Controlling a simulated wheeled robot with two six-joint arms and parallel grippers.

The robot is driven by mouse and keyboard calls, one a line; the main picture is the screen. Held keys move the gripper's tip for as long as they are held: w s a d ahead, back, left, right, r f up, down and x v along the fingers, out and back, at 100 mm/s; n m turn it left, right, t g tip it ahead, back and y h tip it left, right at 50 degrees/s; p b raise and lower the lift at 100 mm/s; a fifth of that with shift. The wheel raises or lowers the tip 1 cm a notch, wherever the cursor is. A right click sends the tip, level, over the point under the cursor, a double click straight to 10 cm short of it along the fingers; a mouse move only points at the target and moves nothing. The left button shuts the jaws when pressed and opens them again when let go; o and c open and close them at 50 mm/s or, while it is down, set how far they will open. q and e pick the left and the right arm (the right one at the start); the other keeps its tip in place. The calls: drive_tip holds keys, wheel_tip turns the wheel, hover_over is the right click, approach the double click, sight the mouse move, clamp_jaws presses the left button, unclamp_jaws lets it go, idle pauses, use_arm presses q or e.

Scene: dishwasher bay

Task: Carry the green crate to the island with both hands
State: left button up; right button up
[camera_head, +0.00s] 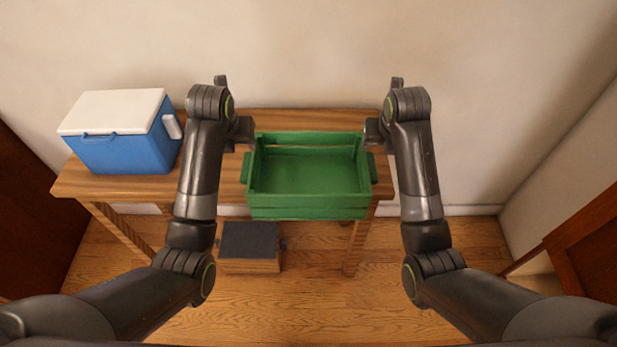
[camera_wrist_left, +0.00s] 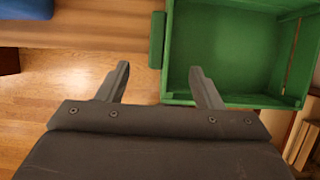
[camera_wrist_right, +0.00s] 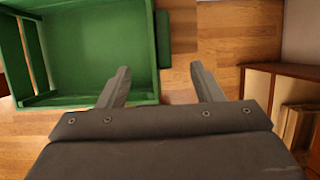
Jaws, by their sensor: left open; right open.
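The green crate (camera_head: 308,208) stands upright and looks empty, on the right part of a wooden table (camera_head: 110,186). It has a block handle on its left side (camera_head: 246,167) and one on its right side (camera_head: 372,167). My left gripper (camera_head: 236,130) is open and empty near the crate's left side. In the left wrist view its fingers (camera_wrist_left: 159,78) are spread below the left handle (camera_wrist_left: 157,40). My right gripper (camera_head: 380,130) is open and empty near the right side. In the right wrist view its fingers (camera_wrist_right: 160,80) are spread below the right handle (camera_wrist_right: 163,40).
A blue cooler (camera_head: 115,152) with a white lid stands on the table's left part. A low wooden step with a dark top (camera_head: 249,240) is on the floor at the table's front. Reddish-brown wooden furniture (camera_head: 585,245) stands at the right. A wall is behind the table.

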sight(248, 163)
use_arm(q)
drive_tip(key=x, duration=1.5)
drive_tip(key=shift+f, duration=0.3)
use_arm(e)
drive_tip(key=x, duration=1.5)
drive_tip(key=shift+w+f, duration=0.2)
drive_tip(key=shift+f, duration=0.1)
use_arm(q)
drive_tip(key=c, duration=1.2)
use_arm(e)
drive_tip(key=c, duration=1.2)
use_arm(q)
drive_tip(key=shift+w, duration=0.1)
use_arm(e)
drive_tip(key=shift+r, duration=0.1)
